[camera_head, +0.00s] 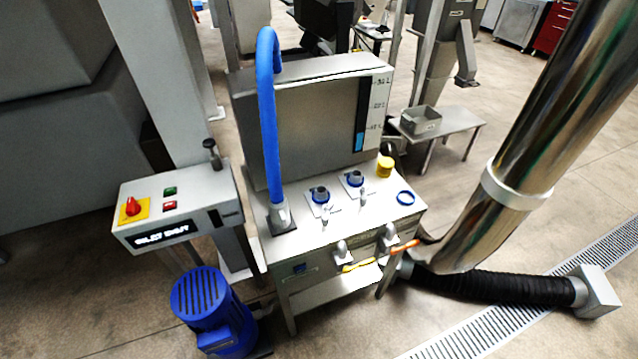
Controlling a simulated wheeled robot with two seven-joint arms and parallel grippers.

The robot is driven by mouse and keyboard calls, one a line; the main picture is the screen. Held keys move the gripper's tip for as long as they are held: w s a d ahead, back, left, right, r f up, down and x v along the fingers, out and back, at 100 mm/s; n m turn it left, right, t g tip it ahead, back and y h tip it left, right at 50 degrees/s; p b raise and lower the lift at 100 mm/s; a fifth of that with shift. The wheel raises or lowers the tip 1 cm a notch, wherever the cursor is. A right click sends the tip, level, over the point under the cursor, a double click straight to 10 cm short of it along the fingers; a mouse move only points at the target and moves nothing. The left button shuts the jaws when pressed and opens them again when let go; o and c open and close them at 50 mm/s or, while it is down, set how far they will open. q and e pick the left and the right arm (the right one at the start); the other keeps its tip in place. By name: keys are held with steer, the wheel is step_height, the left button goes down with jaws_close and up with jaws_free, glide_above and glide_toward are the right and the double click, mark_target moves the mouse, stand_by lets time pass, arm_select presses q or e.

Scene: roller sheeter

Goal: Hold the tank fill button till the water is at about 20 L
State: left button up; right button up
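The grey tank (305,125) stands at the back of a steel stand. Its level gauge (360,128) is a dark vertical strip with bright blue in its lower part. The blue top sits near the lowest mark, which seems to read 10 L, below the middle mark (378,105), which seems to read 20 L. A blue ring-shaped part (405,198) lies on the right of the stand's top, with a yellow round knob (385,166) behind it. I cannot tell which part is the tank fill button. Neither of my grippers is in view.
A blue hose (268,110) arches over the tank. Two knobs (320,195) are on the stand top, yellow (358,266) and orange (404,246) handles in front. A control box (175,208) and blue motor (205,305) are left. A shiny pipe (545,130) rises at right.

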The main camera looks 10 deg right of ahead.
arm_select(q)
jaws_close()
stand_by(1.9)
